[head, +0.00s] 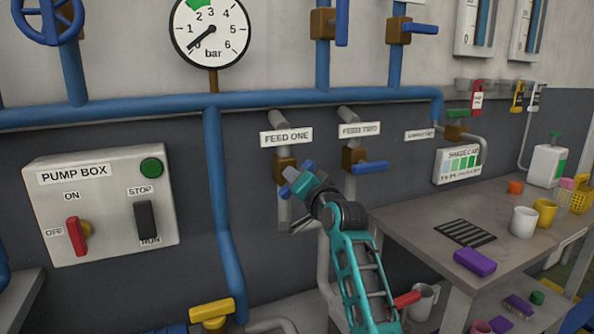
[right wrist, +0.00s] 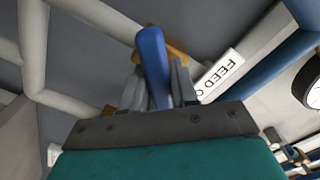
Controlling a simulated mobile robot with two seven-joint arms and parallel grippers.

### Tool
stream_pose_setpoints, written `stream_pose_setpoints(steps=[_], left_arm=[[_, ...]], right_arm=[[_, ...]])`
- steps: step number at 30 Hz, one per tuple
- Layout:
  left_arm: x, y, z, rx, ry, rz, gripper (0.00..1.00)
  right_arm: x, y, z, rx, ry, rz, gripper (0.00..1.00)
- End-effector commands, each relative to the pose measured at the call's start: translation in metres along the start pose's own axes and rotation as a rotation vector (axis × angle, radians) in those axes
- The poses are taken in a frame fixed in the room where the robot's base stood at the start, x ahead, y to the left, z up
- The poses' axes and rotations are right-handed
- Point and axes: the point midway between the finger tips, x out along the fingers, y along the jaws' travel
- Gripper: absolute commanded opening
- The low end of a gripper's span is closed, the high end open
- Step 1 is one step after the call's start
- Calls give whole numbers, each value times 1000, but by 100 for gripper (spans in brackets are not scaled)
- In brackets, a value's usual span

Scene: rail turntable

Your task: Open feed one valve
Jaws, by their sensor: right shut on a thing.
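The feed one valve has a brown body (head: 283,168) on a grey pipe, under the white FEED ONE label (head: 287,137). My right gripper (head: 297,180) is at this valve and covers much of its handle in the head view. In the right wrist view, the blue handle (right wrist: 153,62) stands between the two grey fingers of my right gripper (right wrist: 157,85), which is shut on it. Part of the FEED ONE label (right wrist: 220,75) shows beside it. The handle's exact angle is hard to tell. My left gripper is not in view.
The feed two valve (head: 353,160), its blue handle pointing right, is close on the right. The pump box (head: 100,205) is on the left, its red switch near OFF. The gauge (head: 209,32) needle points near 0. A cluttered bench (head: 430,222) stands at right.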

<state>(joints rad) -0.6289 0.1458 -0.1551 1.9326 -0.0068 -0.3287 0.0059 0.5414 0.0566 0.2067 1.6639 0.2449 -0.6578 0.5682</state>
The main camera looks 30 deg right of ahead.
Motion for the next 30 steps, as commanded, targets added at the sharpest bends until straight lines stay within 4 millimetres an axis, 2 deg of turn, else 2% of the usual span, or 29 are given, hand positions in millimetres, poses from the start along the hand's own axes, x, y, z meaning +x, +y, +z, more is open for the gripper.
stream_pose_setpoints(steps=[9,15,21,30], left_arm=[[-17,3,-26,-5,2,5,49],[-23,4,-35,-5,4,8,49],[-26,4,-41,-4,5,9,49],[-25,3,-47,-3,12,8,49]], right_arm=[[0,-1,-2,-302,-4,3,0],[0,-1,-1,-456,-2,2,0],[0,0,0,-567,-2,2,0],[0,0,0,-644,-1,1,0]])
